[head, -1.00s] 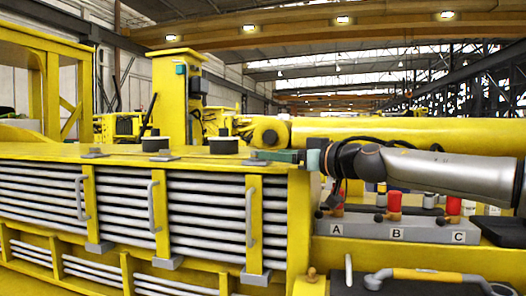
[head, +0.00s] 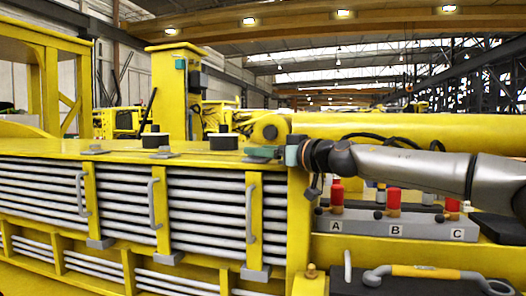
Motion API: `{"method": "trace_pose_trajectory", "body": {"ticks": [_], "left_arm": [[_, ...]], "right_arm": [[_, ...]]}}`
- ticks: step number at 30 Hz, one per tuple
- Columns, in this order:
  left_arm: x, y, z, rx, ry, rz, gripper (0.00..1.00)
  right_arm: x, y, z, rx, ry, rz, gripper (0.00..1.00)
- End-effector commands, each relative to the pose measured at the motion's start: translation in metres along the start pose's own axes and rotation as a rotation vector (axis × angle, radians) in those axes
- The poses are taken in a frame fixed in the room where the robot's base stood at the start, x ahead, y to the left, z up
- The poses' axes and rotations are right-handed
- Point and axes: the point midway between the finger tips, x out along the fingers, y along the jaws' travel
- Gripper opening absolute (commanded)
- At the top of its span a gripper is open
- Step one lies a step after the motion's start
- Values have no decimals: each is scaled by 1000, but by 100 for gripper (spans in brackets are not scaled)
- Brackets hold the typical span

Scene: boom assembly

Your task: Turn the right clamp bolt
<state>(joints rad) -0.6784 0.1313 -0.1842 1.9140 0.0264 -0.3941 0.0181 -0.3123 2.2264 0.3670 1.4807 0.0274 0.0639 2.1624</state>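The yellow boom section has grey clamp plates along its top front edge: a left one (head: 95,151), a middle one (head: 165,155) and a right one (head: 250,160). My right gripper (head: 262,153), with greenish fingers, reaches in from the right, low over the top edge at the right clamp. The bolt of the right clamp is hidden or too small to make out, and I cannot tell whether the fingers touch it. The fingers are seen side-on, so their opening does not show. My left gripper is not in view.
Two dark-topped round pads (head: 224,142) stand on the boom's top. Grey handles (head: 250,214) stick out from the front. To the right is a grey block (head: 365,225) marked A, B and C with red-topped pieces. A yellow-handled tool (head: 427,272) lies at lower right.

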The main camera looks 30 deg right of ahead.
Motion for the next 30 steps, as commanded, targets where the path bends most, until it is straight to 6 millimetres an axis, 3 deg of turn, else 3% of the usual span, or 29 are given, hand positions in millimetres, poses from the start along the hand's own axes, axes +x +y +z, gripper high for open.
{"method": "trace_pose_trajectory", "body": {"ticks": [2,15,30], "left_arm": [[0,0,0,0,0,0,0],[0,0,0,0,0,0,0],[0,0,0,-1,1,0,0]], "right_arm": [[0,0,0,0,0,0,48],[0,0,0,0,0,0,0],[0,-2,0,-2,-2,53,0]]}}
